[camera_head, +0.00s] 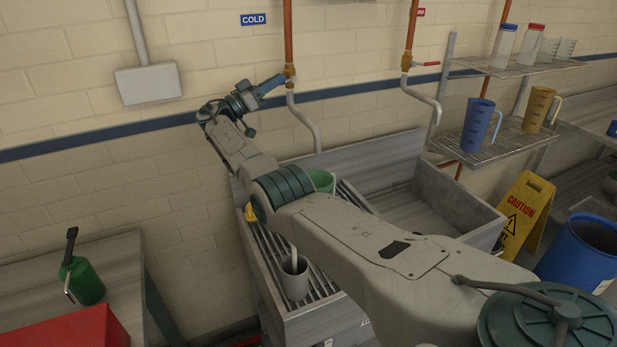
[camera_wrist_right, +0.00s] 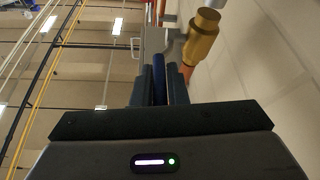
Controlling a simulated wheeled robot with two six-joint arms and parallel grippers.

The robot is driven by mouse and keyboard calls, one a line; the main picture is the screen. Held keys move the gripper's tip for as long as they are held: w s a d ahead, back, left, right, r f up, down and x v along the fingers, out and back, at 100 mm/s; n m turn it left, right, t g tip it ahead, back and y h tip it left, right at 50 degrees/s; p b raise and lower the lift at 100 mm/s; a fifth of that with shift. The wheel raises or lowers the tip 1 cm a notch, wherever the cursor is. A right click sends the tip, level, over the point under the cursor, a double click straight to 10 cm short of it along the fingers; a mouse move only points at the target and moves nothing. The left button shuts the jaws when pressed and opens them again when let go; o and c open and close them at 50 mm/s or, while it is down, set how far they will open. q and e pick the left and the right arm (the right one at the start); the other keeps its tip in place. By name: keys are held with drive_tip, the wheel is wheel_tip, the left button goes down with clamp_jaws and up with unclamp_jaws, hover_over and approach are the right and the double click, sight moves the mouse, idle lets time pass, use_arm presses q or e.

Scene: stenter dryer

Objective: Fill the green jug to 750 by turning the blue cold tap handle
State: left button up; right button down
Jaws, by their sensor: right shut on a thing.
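The cold tap (camera_head: 290,76) is a brass valve on a copper pipe below the blue COLD sign (camera_head: 255,19). My right gripper (camera_head: 264,90) is at this tap, to its left. In the right wrist view the blue handle (camera_wrist_right: 158,75) lies between the fingers of my right gripper (camera_wrist_right: 159,88), which are shut on it. The brass valve body (camera_wrist_right: 202,34) shows just beyond. The green jug (camera_head: 322,181) stands in the sink area under the cold spout, partly hidden behind my right arm. Its scale and water level cannot be seen. My left gripper is not in view.
A red-handled tap (camera_head: 407,62) is to the right. Blue (camera_head: 477,124) and yellow (camera_head: 538,109) jugs stand on a wire shelf. A grey container (camera_head: 294,278) sits on the slatted drainer. A caution sign (camera_head: 526,215) and blue barrel (camera_head: 580,255) stand at right.

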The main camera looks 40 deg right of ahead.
idle(0.4)
drive_tip(key=r+y+b, duration=0.1)
drive_tip(key=y+b, duration=0.1)
drive_tip(key=y, duration=0.1)
drive_tip(key=shift+d+r+t, duration=0.2)
drive_tip(key=shift+r+t, duration=0.1)
drive_tip(key=shift+r, duration=0.1)
drive_tip(key=shift+r+y, duration=0.15)
drive_tip(key=shift+y, duration=0.45)
drive_tip(key=shift+d, duration=0.1)
drive_tip(key=shift+s+r, duration=0.1)
